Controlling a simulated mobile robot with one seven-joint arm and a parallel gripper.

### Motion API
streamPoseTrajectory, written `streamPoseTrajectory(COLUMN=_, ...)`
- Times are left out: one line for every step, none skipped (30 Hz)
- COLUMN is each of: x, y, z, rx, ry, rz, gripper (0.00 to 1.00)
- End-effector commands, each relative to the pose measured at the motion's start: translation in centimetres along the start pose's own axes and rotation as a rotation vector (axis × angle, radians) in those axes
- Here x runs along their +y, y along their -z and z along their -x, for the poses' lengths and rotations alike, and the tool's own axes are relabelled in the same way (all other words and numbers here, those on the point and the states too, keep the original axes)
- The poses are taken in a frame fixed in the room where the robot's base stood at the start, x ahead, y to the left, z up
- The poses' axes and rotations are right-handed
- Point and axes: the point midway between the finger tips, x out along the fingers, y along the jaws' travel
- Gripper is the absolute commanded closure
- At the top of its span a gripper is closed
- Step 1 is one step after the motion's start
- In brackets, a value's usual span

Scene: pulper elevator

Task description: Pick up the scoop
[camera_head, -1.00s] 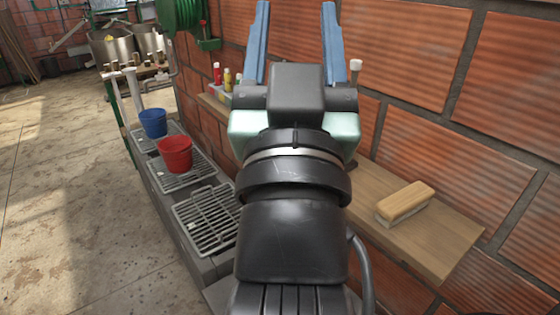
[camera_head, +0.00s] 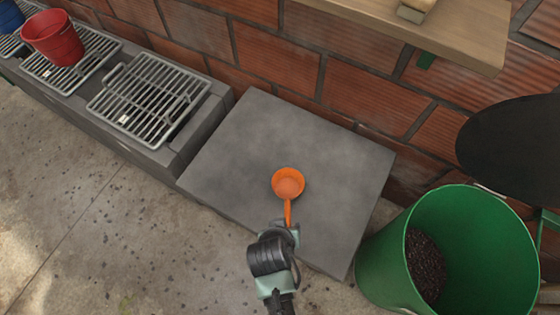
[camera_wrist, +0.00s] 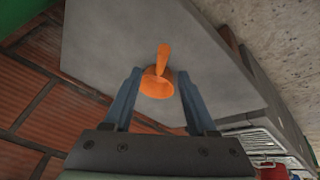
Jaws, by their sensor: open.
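The orange scoop (camera_head: 288,185) lies on a grey slab (camera_head: 240,140), its round bowl toward the wall and its handle pointing toward my arm. My gripper (camera_head: 287,231) is at the handle end, small and partly hidden by my wrist in the head view. In the wrist view, my gripper (camera_wrist: 159,72) is open, with one blue finger on each side of the orange scoop (camera_wrist: 157,84). The handle points up in that picture, away from the palm. I cannot tell whether the fingers are level with the scoop or above it.
A green bucket (camera_head: 380,262) holding dark grains stands right of the slab, near a black round disc (camera_head: 515,150). A wooden shelf (camera_head: 450,35) overhangs at the upper right. Metal grates (camera_head: 150,100) and a red bucket (camera_head: 55,38) are at left. Brick wall behind.

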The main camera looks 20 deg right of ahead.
Motion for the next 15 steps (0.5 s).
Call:
streamPoseTrajectory(x=0.0, y=0.0, z=-1.1, rx=-0.001, ry=-0.001, rz=-0.001, gripper=0.43)
streamPoseTrajectory(x=0.0, y=0.0, z=-1.7, rx=0.000, ry=-0.001, rz=-0.002, gripper=0.43)
streamPoseTrajectory(x=0.0, y=0.0, z=-2.5, rx=0.000, ry=-0.001, rz=-0.002, gripper=0.43)
streamPoseTrajectory(x=0.0, y=0.1, z=-3.1, rx=0.001, ry=-0.001, rz=-0.002, gripper=0.43)
streamPoseTrajectory(x=0.0, y=0.1, z=-3.7, rx=0.002, ry=-0.001, rz=-0.002, gripper=0.43)
streamPoseTrajectory(x=0.0, y=0.1, z=-4.5, rx=0.001, ry=-0.001, rz=-0.002, gripper=0.43)
streamPoseTrajectory(x=0.0, y=0.1, z=-4.9, rx=0.002, ry=-0.001, rz=-0.002, gripper=0.43)
streamPoseTrajectory(x=0.0, y=0.2, z=-5.4, rx=0.003, ry=0.000, rz=-0.001, gripper=0.43)
streamPoseTrajectory(x=0.0, y=0.2, z=-5.8, rx=0.004, ry=0.000, rz=-0.001, gripper=0.43)
streamPoseTrajectory(x=0.0, y=0.2, z=-6.2, rx=0.003, ry=0.000, rz=-0.001, gripper=0.43)
streamPoseTrajectory(x=0.0, y=0.2, z=-6.4, rx=0.004, ry=0.000, rz=-0.001, gripper=0.43)
streamPoseTrajectory(x=0.0, y=0.3, z=-6.6, rx=0.005, ry=0.000, rz=-0.001, gripper=0.43)
streamPoseTrajectory(x=0.0, y=0.3, z=-6.7, rx=0.006, ry=0.001, rz=-0.001, gripper=0.43)
streamPoseTrajectory(x=0.0, y=0.3, z=-6.8, rx=0.005, ry=0.001, rz=-0.001, gripper=0.43)
streamPoseTrajectory(x=-0.1, y=0.3, z=-7.1, rx=0.005, ry=0.001, rz=-0.001, gripper=0.43)
